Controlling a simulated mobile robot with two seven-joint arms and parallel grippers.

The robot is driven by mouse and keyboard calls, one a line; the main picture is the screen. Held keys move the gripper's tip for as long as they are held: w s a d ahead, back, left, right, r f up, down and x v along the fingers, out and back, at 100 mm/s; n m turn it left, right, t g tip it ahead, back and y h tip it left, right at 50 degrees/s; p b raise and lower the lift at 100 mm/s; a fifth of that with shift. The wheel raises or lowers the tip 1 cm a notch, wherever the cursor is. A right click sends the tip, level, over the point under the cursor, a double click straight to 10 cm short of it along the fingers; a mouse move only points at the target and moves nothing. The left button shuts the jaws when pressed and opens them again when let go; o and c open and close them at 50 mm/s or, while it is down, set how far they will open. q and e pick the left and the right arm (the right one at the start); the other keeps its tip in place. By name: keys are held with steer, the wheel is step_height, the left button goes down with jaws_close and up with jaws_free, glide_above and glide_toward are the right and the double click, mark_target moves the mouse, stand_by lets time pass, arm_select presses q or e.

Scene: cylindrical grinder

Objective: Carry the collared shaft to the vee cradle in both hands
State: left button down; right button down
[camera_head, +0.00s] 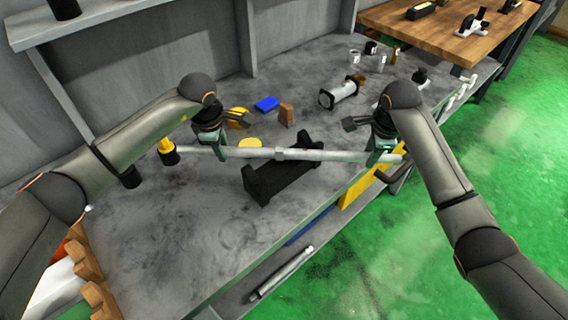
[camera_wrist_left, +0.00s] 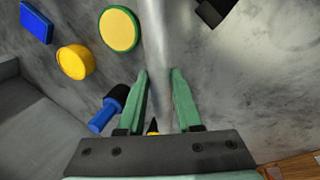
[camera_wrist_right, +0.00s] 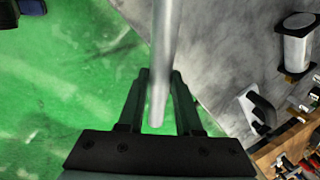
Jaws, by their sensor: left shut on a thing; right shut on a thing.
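The collared shaft (camera_head: 300,154) is a long grey bar held roughly level, with a thicker collar (camera_head: 280,153) near its middle. My left gripper (camera_head: 217,150) is shut on its left part; in the left wrist view the shaft (camera_wrist_left: 158,50) runs between the fingers (camera_wrist_left: 160,100). My right gripper (camera_head: 383,152) is shut on its right part; in the right wrist view the shaft (camera_wrist_right: 163,60) ends between the fingers (camera_wrist_right: 155,100). The black vee cradle (camera_head: 282,180) stands on the bench. The shaft crosses its far side in the head view; I cannot tell the height gap.
On the grey bench (camera_head: 190,230) are a blue block (camera_head: 267,103), a brown block (camera_head: 286,113), a yellow disc (camera_head: 250,142), a yellow-black bottle (camera_head: 168,153) and a white cylinder with black ends (camera_head: 340,92). The bench front left of the cradle is clear. Another bar (camera_head: 283,273) lies below.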

arm_select(q)
steer(key=shift+w, duration=0.15)
arm_select(e)
steer(key=shift+w+f, duration=0.1)
arm_select(q)
steer(key=c, duration=1)
jaws_free()
steer(key=shift+f, duration=0.2)
arm_select(e)
steer(key=c, duration=1)
jaws_free()
steer(key=shift+f, duration=0.15)
arm_select(q)
steer(key=o, duration=0.3)
steer(key=shift+s+r, duration=0.1)
steer(key=shift+s, duration=0.15)
arm_select(e)
steer(key=o, duration=0.3)
steer(key=shift+s, duration=0.25)
arm_select(q)
steer(key=shift+o, duration=0.6)
arm_select(e)
steer(key=shift+o, duration=0.6)
steer(key=shift+w, duration=0.1)
